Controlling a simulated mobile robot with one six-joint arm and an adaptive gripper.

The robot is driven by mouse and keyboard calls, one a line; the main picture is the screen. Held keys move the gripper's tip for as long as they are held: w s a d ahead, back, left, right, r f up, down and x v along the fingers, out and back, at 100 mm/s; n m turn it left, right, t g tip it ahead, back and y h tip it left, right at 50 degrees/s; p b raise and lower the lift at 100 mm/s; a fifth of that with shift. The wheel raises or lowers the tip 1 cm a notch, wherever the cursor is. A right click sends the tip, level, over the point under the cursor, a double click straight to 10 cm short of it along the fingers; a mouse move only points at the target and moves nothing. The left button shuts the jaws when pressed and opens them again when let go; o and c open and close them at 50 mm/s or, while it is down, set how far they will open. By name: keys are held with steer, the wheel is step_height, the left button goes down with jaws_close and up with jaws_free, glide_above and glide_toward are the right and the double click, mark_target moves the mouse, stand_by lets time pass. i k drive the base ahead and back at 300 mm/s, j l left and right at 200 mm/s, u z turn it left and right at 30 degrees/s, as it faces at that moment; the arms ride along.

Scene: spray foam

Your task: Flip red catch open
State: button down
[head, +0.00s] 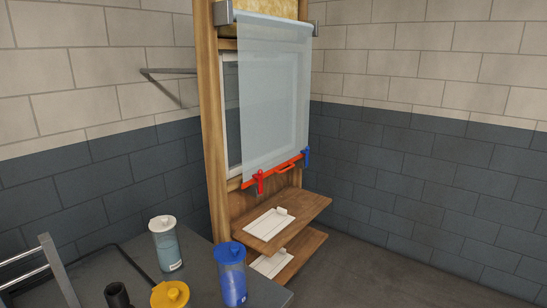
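The red catch (260,183) sits at the lower left end of a red bar (272,173) along the bottom edge of a translucent sheet (270,90). It points roughly upright; whether it is latched is too small to tell. A blue catch (306,157) sits at the right end of the same bar. An orange-red handle (287,168) lies between the two catches. The sheet hangs in front of a white window frame (232,110) set in a wooden frame (207,100). My gripper is not in view.
Wooden shelves (309,205) with white plates (270,223) project below the catches. A grey table (200,290) at front left holds a white-lidded container (166,246), a blue one (231,275) and a yellow-lidded one (170,295). Floor (370,270) at right is clear.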

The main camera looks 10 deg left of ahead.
mark_target(259, 176)
steer(key=i, duration=2.1)
steer(key=i+u, duration=0.1)
steer(key=u, duration=0.35)
